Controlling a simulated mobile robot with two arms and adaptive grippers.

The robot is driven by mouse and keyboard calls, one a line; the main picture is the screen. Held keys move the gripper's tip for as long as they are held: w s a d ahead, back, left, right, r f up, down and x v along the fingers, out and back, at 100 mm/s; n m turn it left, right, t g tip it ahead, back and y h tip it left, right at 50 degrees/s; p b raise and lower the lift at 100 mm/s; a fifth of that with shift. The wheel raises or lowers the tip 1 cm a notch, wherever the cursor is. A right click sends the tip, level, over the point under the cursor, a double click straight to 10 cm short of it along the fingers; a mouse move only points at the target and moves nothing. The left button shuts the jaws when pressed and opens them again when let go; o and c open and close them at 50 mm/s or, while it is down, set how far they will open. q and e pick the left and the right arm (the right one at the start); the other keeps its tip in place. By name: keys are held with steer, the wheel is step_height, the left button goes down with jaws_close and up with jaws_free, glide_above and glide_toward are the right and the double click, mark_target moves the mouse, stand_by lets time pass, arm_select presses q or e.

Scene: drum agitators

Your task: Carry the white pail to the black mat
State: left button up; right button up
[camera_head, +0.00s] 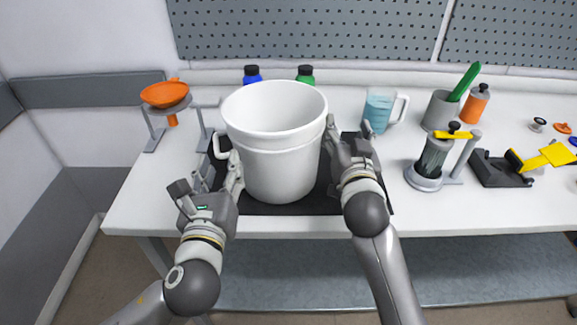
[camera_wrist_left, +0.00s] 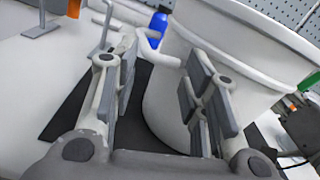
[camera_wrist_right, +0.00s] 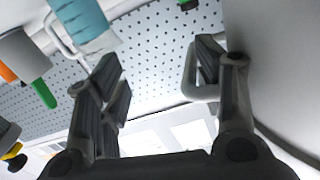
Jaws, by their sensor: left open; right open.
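The white pail (camera_head: 275,165) is upright over the black mat (camera_head: 315,203) on the white table and looks to rest on it. Its body hides much of the mat. My left gripper (camera_head: 217,166) is open beside the pail's left side; in the left wrist view, a white side handle (camera_wrist_left: 160,55) of the pail shows between and beyond the open fingers (camera_wrist_left: 160,80). My right gripper (camera_head: 349,142) is open at the pail's right side. In the right wrist view, a handle (camera_wrist_right: 203,92) lies close to one finger of the spread pair (camera_wrist_right: 155,70).
An orange funnel (camera_head: 166,94) on a stand is at left. Blue (camera_head: 252,75) and green (camera_head: 305,74) bottles stand behind the pail. A jug of blue liquid (camera_head: 378,112), a grey cup (camera_head: 440,110), an orange bottle (camera_head: 476,104) and a clamp-like device (camera_head: 433,158) stand to the right.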

arm_select(q)
steer(key=shift+d, duration=0.1)
arm_select(e)
steer(key=s, duration=1.2)
arm_select(q)
steer(key=s+a+p, duration=0.1)
steer(key=s+a, duration=0.1)
steer(key=a, duration=0.3)
steer(key=shift+a, duration=0.4)
arm_select(e)
steer(key=shift+r, duration=0.55)
steer(key=shift+d, duration=0.1)
